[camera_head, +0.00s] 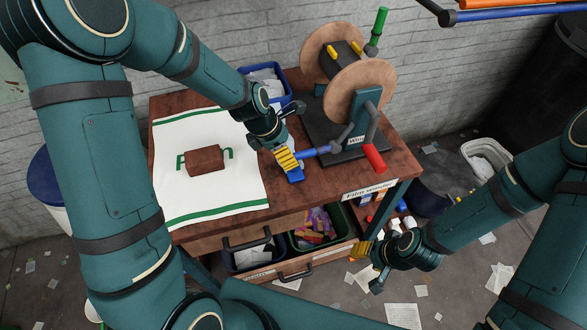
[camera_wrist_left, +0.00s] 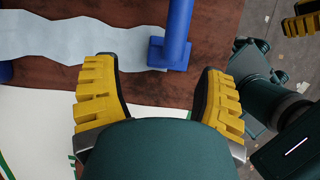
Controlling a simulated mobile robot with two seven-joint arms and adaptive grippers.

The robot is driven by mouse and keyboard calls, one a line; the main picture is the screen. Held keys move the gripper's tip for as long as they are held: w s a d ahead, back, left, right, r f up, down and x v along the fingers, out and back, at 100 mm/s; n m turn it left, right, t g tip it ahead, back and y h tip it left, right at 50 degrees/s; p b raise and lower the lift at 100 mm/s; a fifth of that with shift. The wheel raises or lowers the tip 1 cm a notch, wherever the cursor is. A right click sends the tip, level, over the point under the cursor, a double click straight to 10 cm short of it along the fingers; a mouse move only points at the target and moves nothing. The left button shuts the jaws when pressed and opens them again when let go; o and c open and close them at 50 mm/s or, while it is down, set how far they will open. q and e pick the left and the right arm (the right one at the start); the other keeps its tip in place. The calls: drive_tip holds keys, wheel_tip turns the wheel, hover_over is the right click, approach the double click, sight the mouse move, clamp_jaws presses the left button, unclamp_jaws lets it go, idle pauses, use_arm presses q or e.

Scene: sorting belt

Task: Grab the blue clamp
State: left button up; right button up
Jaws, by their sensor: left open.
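The blue clamp (camera_head: 295,174) lies on the wooden worktop in front of the winder, just beside my left gripper. In the left wrist view the blue clamp (camera_wrist_left: 178,40) shows as a straight bar with a wider block at its near end, lying ahead of and between the fingertips. My left gripper (camera_head: 293,135) is open, with its yellow-padded fingers spread and nothing between them; in the wrist view the left gripper (camera_wrist_left: 163,92) is near the block but apart from it. My right gripper (camera_head: 371,267) is empty and looks open, off the bench's front right side.
A winder with wooden discs (camera_head: 362,90), a red-handled crank (camera_head: 374,157) and a dark base stands behind the clamp. A pale wavy strip (camera_wrist_left: 75,38) lies beside the clamp. An open drawer (camera_head: 282,270) juts out below.

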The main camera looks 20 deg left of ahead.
sight(296, 175)
use_arm(q)
drive_tip(key=b+x, duration=0.1)
drive_tip(key=x, duration=0.4)
drive_tip(key=shift+d+f, duration=0.1)
drive_tip(key=shift+f, duration=0.05)
drive_tip(key=shift+s, duration=0.1)
drive_tip(key=c, duration=1.2)
